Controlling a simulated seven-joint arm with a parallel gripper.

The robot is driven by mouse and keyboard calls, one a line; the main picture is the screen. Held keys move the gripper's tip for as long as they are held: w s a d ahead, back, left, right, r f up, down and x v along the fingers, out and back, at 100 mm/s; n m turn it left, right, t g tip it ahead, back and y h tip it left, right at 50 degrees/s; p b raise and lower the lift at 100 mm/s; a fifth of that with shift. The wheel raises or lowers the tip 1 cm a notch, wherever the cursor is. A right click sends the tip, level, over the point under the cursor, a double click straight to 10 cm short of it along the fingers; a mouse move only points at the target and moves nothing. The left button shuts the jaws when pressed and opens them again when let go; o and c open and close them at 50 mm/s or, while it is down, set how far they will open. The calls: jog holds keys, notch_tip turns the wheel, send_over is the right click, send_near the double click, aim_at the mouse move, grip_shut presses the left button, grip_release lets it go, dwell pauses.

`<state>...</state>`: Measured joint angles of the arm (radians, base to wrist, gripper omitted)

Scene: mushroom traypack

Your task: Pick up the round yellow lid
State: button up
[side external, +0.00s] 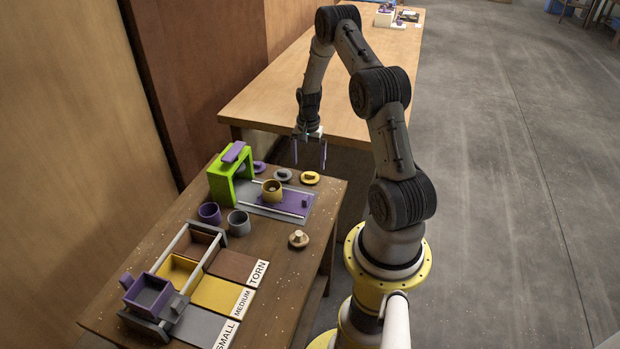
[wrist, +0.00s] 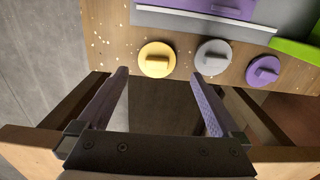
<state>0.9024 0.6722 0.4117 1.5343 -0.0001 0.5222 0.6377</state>
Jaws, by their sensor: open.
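The round yellow lid (side external: 310,178) lies flat on the wooden table near its far right edge; it has a raised handle. It also shows in the wrist view (wrist: 157,60), left of a grey lid (wrist: 213,60). My gripper (side external: 310,168) is open and empty, with purple-padded fingers pointing down, above the far edge of the table. In the wrist view my gripper (wrist: 160,82) has its fingers apart, and the yellow lid appears just beyond them, between their lines. The lid is not touched.
A purple lid (wrist: 263,71) lies beyond the grey one. A green arch (side external: 222,183) stands left of the lids. A yellow cup (side external: 271,191) sits on the purple slide. Purple (side external: 209,213) and grey (side external: 239,222) cups and a mushroom (side external: 298,239) stand nearer. Sorting trays fill the front.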

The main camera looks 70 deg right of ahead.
aim_at(310, 173)
jog(key=f, duration=0.5)
jog(key=shift+s+f, duration=0.1)
jog(key=shift+s, duration=0.1)
jog(key=c, duration=1.2)
